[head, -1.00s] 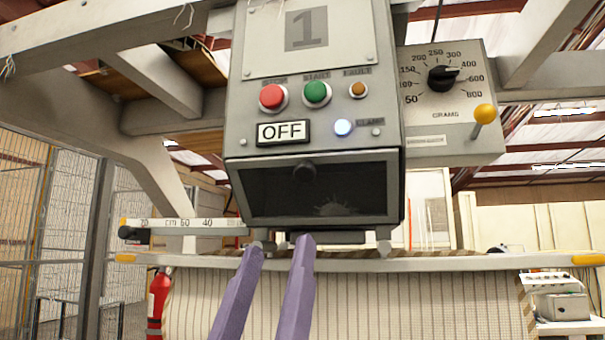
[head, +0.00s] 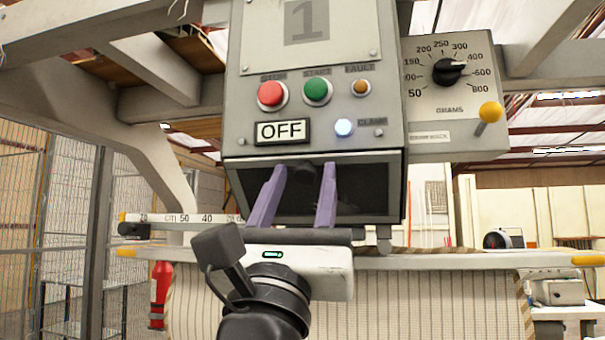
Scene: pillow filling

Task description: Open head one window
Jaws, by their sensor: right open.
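Head one (head: 390,110) is a grey box marked 1, with an OFF display and a lit lamp beside the word CLAMP. Its window (head: 368,195) is a dark panel at the bottom of the front face and appears closed. My right gripper (head: 304,168) is open, its two purple fingers pointing up in front of the window. The fingertips are at the window's upper part, one on each side of where its dark knob sits. The knob is hard to make out between them, and I cannot tell whether the fingers touch it. My left gripper is out of view.
A grams dial box (head: 453,105) with a yellow-knobbed lever (head: 489,113) stands right of the head. A ruled rail (head: 180,218) lies at the left. A pale beam (head: 450,260) runs below the head, above striped fabric (head: 430,305).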

